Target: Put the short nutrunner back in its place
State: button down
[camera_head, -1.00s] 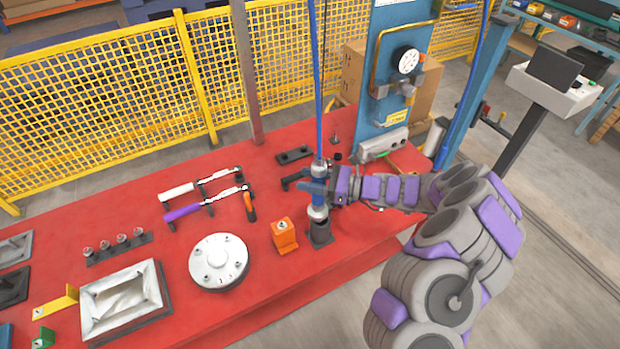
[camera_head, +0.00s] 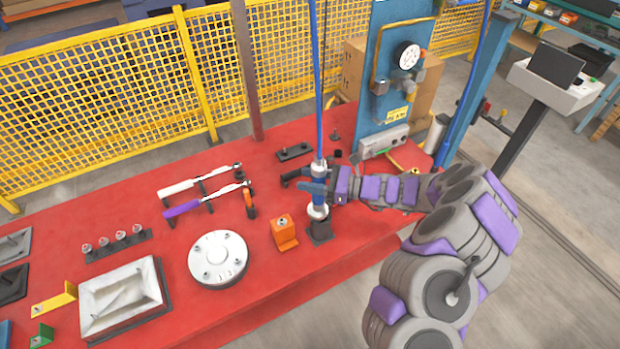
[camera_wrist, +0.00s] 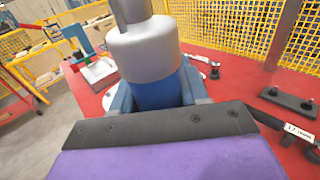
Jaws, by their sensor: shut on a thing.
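The short nutrunner (camera_head: 318,209) stands upright, with a blue body and silver-white parts, and a blue hose runs up from its top. My gripper (camera_head: 316,191) is shut around its blue body. In the wrist view the nutrunner (camera_wrist: 150,60) rises between the jaws, with its pale collar and grey top above them. The lower end of the nutrunner is at a dark square holder (camera_head: 320,232) on the red table. I cannot tell how deep it sits in the holder. The wrist view does not show the lower end.
An orange block (camera_head: 284,233) stands just left of the holder. A round white flange (camera_head: 218,259) and two torque wrenches (camera_head: 205,201) lie further left on the red table (camera_head: 130,215). A blue post with a gauge (camera_head: 408,57) stands behind right.

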jog(key=shift+f+b, duration=0.55)
jog(key=shift+f, duration=0.5)
jog(key=shift+c, duration=2.4)
grip_release()
jog(key=s+d+p, duration=0.2)
jog(key=d, duration=1.5)
jog(key=shift+s+d+r, duration=0.15)
jog(key=shift+d+r, duration=0.05)
